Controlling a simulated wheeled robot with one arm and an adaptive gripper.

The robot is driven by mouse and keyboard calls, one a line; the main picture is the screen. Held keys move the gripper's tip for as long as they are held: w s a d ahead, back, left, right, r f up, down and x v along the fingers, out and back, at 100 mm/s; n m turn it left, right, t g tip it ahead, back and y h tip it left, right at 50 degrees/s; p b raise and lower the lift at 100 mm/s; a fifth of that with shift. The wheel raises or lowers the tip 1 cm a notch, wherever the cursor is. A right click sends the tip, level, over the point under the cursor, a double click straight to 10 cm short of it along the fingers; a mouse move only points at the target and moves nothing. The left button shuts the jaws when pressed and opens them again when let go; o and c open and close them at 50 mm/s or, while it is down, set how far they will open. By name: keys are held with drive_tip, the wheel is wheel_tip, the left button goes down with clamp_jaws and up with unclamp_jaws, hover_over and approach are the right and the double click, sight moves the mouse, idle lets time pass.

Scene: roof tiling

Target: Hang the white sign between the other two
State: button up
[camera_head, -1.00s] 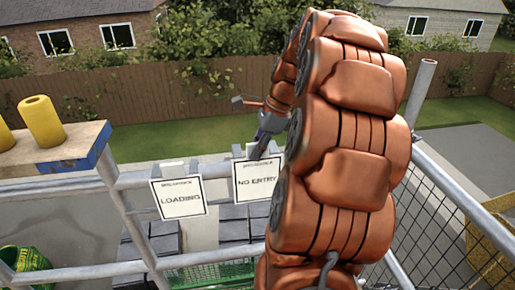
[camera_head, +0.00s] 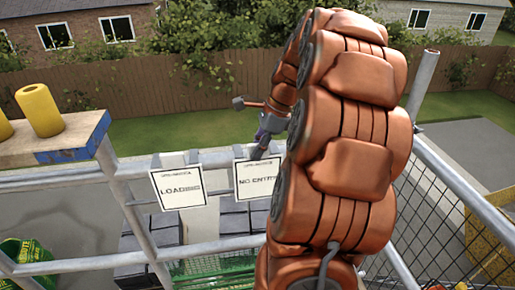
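Two white signs with black frames show at the top rail. The LOADING sign (camera_head: 178,189) hangs at the rail by two grey hooks. The NO ENTRY sign (camera_head: 256,178) is to its right, its right edge covered by my arm. My gripper (camera_head: 260,149) is at the top edge of the NO ENTRY sign and appears shut on it; the fingertips are small and partly hidden. I cannot tell whether this sign's hooks touch the rail. No third sign is visible; my arm blocks the rail to the right.
The grey rail (camera_head: 215,160) runs behind the signs, with a lower rail and green mesh (camera_head: 215,266) below. A wooden board (camera_head: 50,139) with yellow cylinders (camera_head: 39,110) is at left. Dark tiles (camera_head: 235,222) lie behind the rails. Mesh fencing stands at right.

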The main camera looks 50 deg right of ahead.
drive_tip(key=o, duration=0.3)
drive_tip(key=shift+o, duration=0.2)
drive_tip(key=shift+r, duration=0.1)
drive_tip(key=v, duration=1.1)
drive_tip(key=shift+r, duration=0.4)
drive_tip(key=shift+s, duration=0.15)
